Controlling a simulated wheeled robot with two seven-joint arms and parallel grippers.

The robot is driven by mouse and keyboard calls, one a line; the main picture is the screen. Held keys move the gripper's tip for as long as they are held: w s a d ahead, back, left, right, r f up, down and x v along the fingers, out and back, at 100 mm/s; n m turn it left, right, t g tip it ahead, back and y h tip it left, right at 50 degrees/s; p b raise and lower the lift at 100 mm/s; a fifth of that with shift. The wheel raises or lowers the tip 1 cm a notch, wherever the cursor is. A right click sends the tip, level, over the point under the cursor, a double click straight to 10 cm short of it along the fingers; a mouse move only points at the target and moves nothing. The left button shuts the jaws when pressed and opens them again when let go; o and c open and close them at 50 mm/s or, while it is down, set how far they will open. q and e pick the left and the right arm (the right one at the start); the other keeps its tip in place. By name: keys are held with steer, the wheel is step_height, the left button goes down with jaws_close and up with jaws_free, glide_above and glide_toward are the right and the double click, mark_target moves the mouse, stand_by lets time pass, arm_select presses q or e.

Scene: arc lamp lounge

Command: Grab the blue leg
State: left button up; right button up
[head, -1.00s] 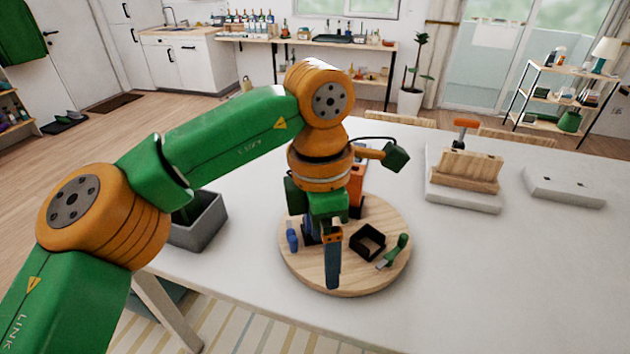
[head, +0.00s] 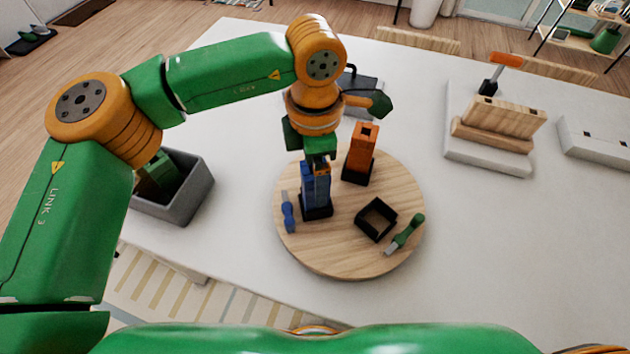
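The blue leg (head: 314,194) stands upright in a black square holder on the round wooden board (head: 345,262). My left gripper (head: 318,168) points down at the leg's upper end, and its fingers overlap the leg in the picture. The fingers are small and partly hidden, so I cannot tell whether they are closed on it. My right gripper is not in view.
On the board are an orange block (head: 361,150) in a black holder, an empty black holder (head: 376,219), a blue-handled tool (head: 288,213) and a green-handled tool (head: 405,234). A grey bin (head: 180,205) holds a green piece. A wooden-block stand (head: 490,160) sits right.

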arm_select(q)
steer(key=shift+w+f, duration=0.15)
steer(key=shift+w, duration=0.15)
steer(key=shift+s, duration=0.25)
steer(key=c, duration=1)
steer(key=shift+w, duration=0.15)
jaws_close()
